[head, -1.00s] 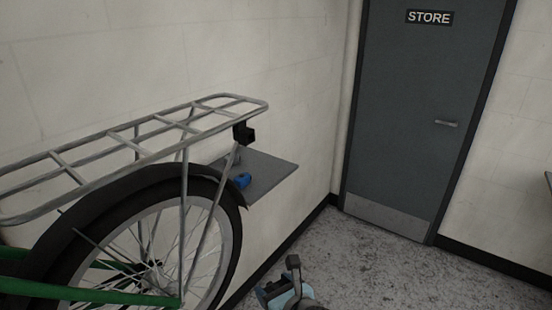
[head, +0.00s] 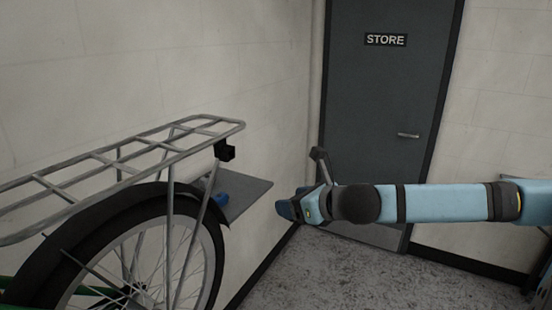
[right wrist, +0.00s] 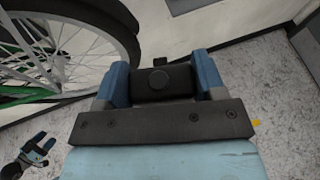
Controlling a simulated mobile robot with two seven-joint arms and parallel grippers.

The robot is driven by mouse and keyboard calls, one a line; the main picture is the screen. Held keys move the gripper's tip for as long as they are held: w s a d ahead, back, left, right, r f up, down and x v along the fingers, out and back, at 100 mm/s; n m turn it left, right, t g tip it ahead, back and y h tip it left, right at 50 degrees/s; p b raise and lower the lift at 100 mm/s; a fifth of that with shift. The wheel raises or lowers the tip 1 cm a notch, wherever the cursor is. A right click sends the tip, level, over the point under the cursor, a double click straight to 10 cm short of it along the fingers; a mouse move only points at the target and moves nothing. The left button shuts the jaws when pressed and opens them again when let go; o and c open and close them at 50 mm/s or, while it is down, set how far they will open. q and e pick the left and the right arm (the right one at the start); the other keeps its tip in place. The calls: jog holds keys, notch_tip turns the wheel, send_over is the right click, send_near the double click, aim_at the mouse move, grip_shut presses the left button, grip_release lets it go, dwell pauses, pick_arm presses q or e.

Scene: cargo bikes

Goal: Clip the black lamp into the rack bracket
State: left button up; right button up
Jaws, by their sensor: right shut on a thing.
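My right gripper (head: 290,208) is raised right of the bike rack, its arm coming in from the right. In the right wrist view its blue fingers (right wrist: 160,80) are shut on the black lamp (right wrist: 160,84), a dark block with a round knob. The lamp is hardly visible in the head view. The rack bracket (head: 224,150) is a small black block at the rear end of the silver rack (head: 150,150), empty and apart from the gripper. What seems to be my left gripper (right wrist: 34,156) is small at the lower left of the right wrist view; its opening is unclear.
A grey wall shelf (head: 247,194) sits behind the rack's end, with a blue object (head: 220,199) on it. The rear wheel and black mudguard (head: 130,205) are below the rack. A grey STORE door (head: 385,100) is behind. The floor right of the wheel looks clear.

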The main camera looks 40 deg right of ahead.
jog(key=shift+n+y, duration=0.4)
jog(key=r, duration=0.3)
jog(key=a+r, duration=0.1)
jog(key=r, duration=0.1)
jog(key=shift+s+a+r, duration=0.1)
jog(key=shift+s, duration=0.15)
jog(key=shift+d, duration=0.3)
jog(key=shift+a+r, duration=0.25)
jog(key=shift+a, duration=0.05)
jog(key=shift+a+r, duration=0.1)
jog(key=shift+s+a+r+y, duration=0.1)
jog(key=shift+a+r+y, duration=0.05)
jog(key=shift+r, duration=0.25)
jog(key=shift+a+r+y, duration=0.1)
jog(key=shift+r+y, duration=0.05)
jog(key=shift+r, duration=0.2)
jog(key=s+a+r+n+g+y, duration=0.1)
jog(key=s+a+r+n, duration=0.1)
jog(key=a+r, duration=0.35)
jog(key=shift+w+a+r+b, duration=0.2)
jog(key=shift+w+a+b, duration=0.25)
jog(key=shift+w+b, duration=0.4)
jog(key=shift+w+a+r+b, duration=0.15)
jog(key=shift+w+a+b, duration=0.3)
jog(key=shift+w+b, duration=0.35)
jog(key=shift+w+a+r+b, duration=0.2)
jog(key=shift+w+a+b, duration=0.25)
jog(key=shift+w+b, duration=0.4)
